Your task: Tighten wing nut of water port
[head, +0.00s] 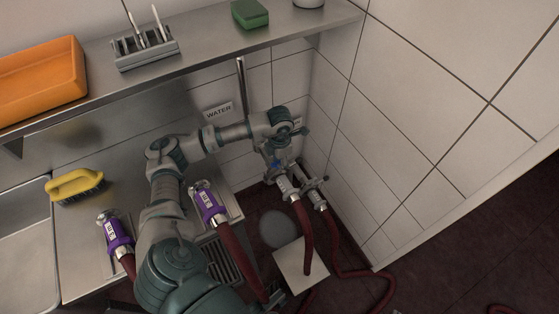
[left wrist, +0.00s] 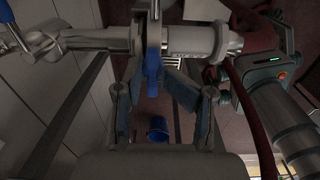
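The water port's pipe fitting (left wrist: 190,42) runs across the top of the left wrist view, with a clamp around its joint. A blue wing nut (left wrist: 153,72) hangs from that clamp. My left gripper (left wrist: 155,80) is at the clamp, its two fingers on either side of the wing nut with gaps visible, so it looks open. In the head view my left gripper (head: 275,160) reaches to the port in the wall corner and hides most of the wing nut. A dark red hose (head: 306,235) hangs from the port's coupling (head: 292,190). My right gripper is not seen.
A second port (head: 316,192) with a hose sits close to the right; a blue wing (left wrist: 10,35) shows on a neighbouring fitting. A WATER sign (head: 218,111) is on the wall. Purple-collared hose ends (head: 209,203) and a yellow brush (head: 75,185) are left. A shelf (head: 200,57) overhangs.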

